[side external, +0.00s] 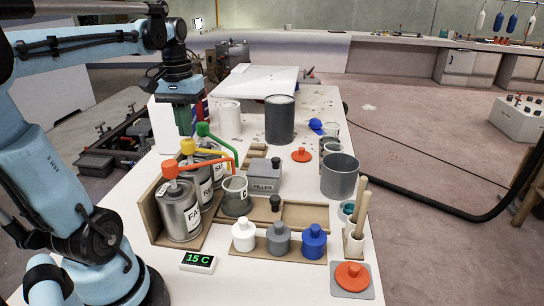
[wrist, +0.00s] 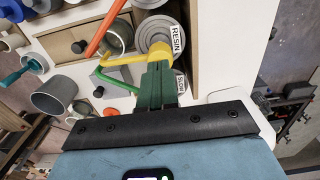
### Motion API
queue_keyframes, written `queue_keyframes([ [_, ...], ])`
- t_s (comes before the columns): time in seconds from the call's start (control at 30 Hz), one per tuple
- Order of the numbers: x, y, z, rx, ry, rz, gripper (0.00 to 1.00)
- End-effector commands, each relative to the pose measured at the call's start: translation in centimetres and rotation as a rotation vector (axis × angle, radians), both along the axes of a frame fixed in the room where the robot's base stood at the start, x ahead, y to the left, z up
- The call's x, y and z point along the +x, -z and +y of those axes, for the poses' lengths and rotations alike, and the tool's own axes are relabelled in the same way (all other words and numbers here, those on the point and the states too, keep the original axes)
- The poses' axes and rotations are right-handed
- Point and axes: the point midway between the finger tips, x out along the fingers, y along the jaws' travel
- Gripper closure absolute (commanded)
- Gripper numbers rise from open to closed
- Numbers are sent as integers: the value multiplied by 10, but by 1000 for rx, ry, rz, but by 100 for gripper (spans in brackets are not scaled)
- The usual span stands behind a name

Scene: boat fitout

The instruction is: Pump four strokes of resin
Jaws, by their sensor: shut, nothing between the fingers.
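The resin can (side external: 204,182) stands in the middle of a row of three labelled cans, with a yellow pump head and spout (side external: 188,147). The can (wrist: 155,36) and its yellow spout (wrist: 122,60) also show in the wrist view. My gripper (side external: 184,134) points down with its green fingers shut and empty, close above the yellow pump head; I cannot tell whether they touch. In the wrist view the fingertips (wrist: 160,66) cover part of the pump head. A clear grey cup (side external: 235,198) stands in front of the cans, near the spout ends.
A can with an orange pump (side external: 181,212) stands nearer the camera; a green pump (side external: 204,130) is behind. A filler box (side external: 264,176), small bottles (side external: 278,238), a grey pot (side external: 340,177) and a 15 C display (side external: 198,262) share the bench.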

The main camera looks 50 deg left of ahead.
Motion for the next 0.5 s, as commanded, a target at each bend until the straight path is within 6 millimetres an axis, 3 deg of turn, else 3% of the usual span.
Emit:
queue_keyframes([
  [0.5,0,17,0,0,0,0,100],
])
